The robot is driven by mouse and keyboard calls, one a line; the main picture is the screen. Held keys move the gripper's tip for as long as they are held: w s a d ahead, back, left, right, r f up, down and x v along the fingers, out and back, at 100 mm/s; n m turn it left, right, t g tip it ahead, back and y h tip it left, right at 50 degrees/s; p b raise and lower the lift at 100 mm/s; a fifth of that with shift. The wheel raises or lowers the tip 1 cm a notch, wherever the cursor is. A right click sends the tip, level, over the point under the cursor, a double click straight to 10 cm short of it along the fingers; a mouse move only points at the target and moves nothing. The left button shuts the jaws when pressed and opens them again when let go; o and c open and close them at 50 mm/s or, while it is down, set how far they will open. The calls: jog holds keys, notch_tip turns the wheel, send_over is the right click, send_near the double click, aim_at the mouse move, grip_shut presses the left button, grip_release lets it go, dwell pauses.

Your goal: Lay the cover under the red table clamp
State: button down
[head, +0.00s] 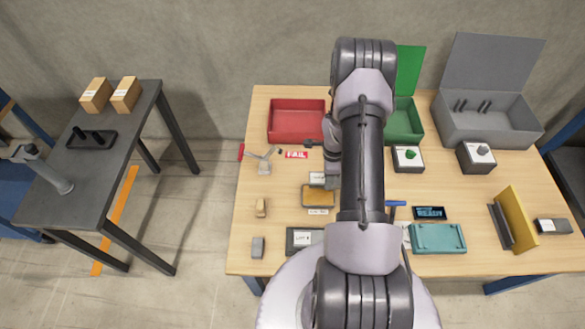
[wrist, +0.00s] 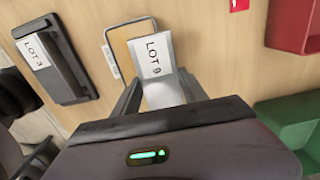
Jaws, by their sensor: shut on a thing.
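My gripper (wrist: 160,88) is shut on a light grey piece with a white LOT 9 label, which I take to be the cover (wrist: 163,92). In the head view the cover (head: 317,178) shows only in part beside my arm, just above the amber-floored tray (head: 318,196). I cannot tell whether it touches the tray. The red table clamp (head: 263,158) stands to the upper left on the table, with its red handle at the left. A red FAIL label (head: 296,155) lies just right of it. The clamp is outside the wrist view.
A dark LOT 3 piece (head: 304,241) lies near the front edge. A small tan block (head: 261,208) and a grey block (head: 257,247) lie at the left. A red bin (head: 297,122) stands behind the clamp; a green bin (head: 404,124) stands farther right. Bare wood shows between clamp and tray.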

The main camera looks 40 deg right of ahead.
jog(key=b, duration=0.4)
send_over(293, 169)
jog(key=shift+s+f, duration=0.2)
jog(key=shift+f, duration=0.65)
jog(key=shift+w+f+b, duration=0.15)
jog(key=shift+f+b, duration=0.2)
jog(key=shift+b, duration=0.1)
jog(key=shift+f+b, duration=0.85)
jog(key=shift+f, duration=0.6)
jog(key=c, duration=0.6)
grip_release()
jog(key=shift+r, duration=0.1)
